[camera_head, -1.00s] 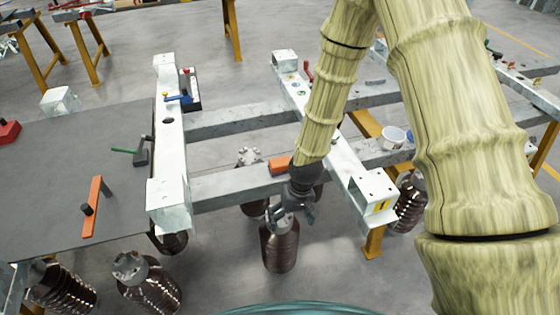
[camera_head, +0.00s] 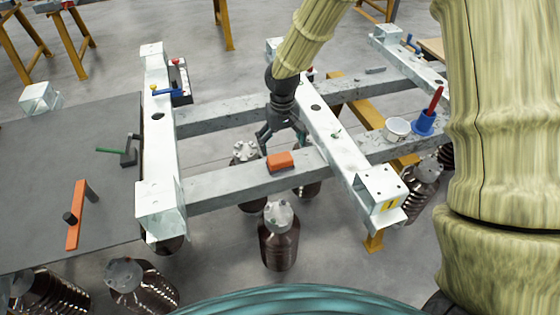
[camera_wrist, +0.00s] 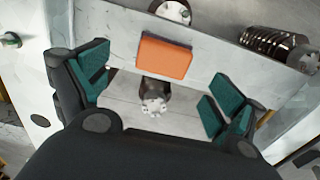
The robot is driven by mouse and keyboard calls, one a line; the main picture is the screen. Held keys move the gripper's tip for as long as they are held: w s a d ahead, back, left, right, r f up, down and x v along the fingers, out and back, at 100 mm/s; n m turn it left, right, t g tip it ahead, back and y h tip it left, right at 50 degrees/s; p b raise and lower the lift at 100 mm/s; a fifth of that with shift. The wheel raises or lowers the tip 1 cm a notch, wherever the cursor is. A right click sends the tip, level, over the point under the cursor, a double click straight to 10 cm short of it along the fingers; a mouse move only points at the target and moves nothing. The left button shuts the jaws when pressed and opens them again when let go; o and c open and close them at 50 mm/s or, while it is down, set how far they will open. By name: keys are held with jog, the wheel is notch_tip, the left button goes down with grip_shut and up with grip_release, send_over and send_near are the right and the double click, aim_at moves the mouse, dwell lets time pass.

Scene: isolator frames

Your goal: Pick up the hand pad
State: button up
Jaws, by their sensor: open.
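The hand pad, an orange rectangular block (camera_head: 280,162), lies flat on the front grey cross beam (camera_head: 225,187) of the frame. It also shows in the wrist view (camera_wrist: 165,57), at top centre. My gripper (camera_head: 283,142) is open and empty, just behind and above the pad in the head view. In the wrist view my gripper (camera_wrist: 160,92) has its two green-padded fingers spread wide. The pad lies ahead of the gap between them, not touching either finger.
White frame rails stand to the left (camera_head: 158,125) and right (camera_head: 335,140) of the pad. A brown insulator (camera_head: 279,240) stands below the front beam. A grey table (camera_head: 60,170) is at left.

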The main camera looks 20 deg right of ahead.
aim_at(280, 157)
jog(key=shift+a+f+p, duration=0.15)
jog(key=shift+f+p, duration=0.05)
jog(key=shift+f, duration=1.5)
jog(key=shift+a+f+p, duration=0.15)
jog(key=shift+f+p, duration=0.05)
jog(key=shift+f, duration=1.45)
jog(key=c, duration=1.2)
jog(key=shift+r, duration=0.15)
jog(key=shift+r, duration=0.55)
jog(key=shift+w+r+b, duration=0.1)
jog(key=shift+r+b, duration=0.2)
jog(key=shift+r, duration=0.65)
jog(key=s+a+r+b, duration=0.1)
jog(key=s+a+b, duration=0.1)
jog(key=s+a, duration=0.7)
jog(key=s, duration=0.4)
jog(key=shift+s+r, duration=0.2)
jog(key=shift+r, duration=0.2)
